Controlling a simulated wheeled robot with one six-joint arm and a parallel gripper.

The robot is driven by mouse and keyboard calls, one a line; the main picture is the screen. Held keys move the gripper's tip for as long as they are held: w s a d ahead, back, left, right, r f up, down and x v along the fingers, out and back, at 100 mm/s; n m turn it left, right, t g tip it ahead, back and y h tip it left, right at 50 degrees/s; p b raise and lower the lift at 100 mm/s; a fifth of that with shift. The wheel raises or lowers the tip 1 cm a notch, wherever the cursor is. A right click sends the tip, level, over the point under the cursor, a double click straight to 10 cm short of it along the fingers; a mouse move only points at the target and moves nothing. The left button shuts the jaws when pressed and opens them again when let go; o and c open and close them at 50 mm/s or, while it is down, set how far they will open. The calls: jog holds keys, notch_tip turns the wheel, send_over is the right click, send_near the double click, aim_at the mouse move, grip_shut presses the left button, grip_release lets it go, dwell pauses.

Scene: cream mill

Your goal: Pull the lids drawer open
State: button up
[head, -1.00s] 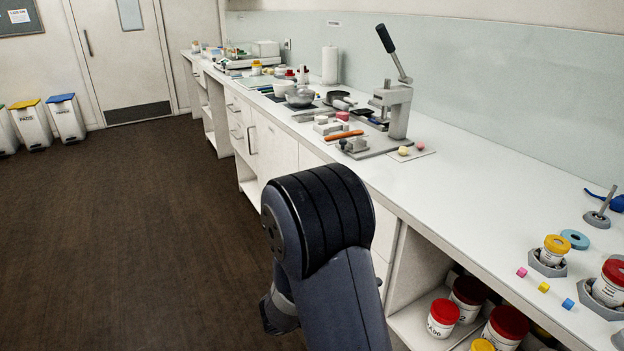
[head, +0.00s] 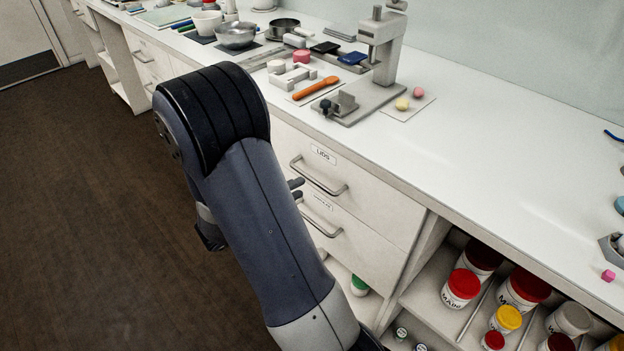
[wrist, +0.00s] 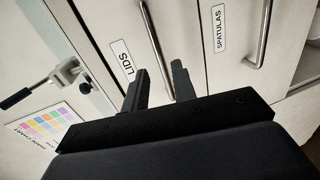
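The lids drawer (head: 382,203) is the upper drawer under the counter, marked LIDS, and looks shut. Its bar handle (head: 322,181) is in clear view. In the wrist view the LIDS label (wrist: 122,61) is left of the lids drawer handle (wrist: 152,36), which runs down toward the space between my fingers. My gripper (head: 297,188) is open, its two dark fingers apart and empty. It is just left of the handle in the head view; I cannot tell how far in front. In the wrist view my gripper (wrist: 160,88) shows both fingertips.
The spatulas drawer (wrist: 235,60) is below, with its own handle (head: 322,217). Open shelves with red-lidded jars (head: 461,287) are at the right. The counter (head: 470,135) above holds a press (head: 383,45) and an orange spatula (head: 316,88). The floor (head: 80,200) at left is clear.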

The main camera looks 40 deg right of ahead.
aim_at(314, 179)
jog(key=x, duration=0.7)
jog(key=shift+a, duration=0.1)
grip_shut()
dwell(0.4)
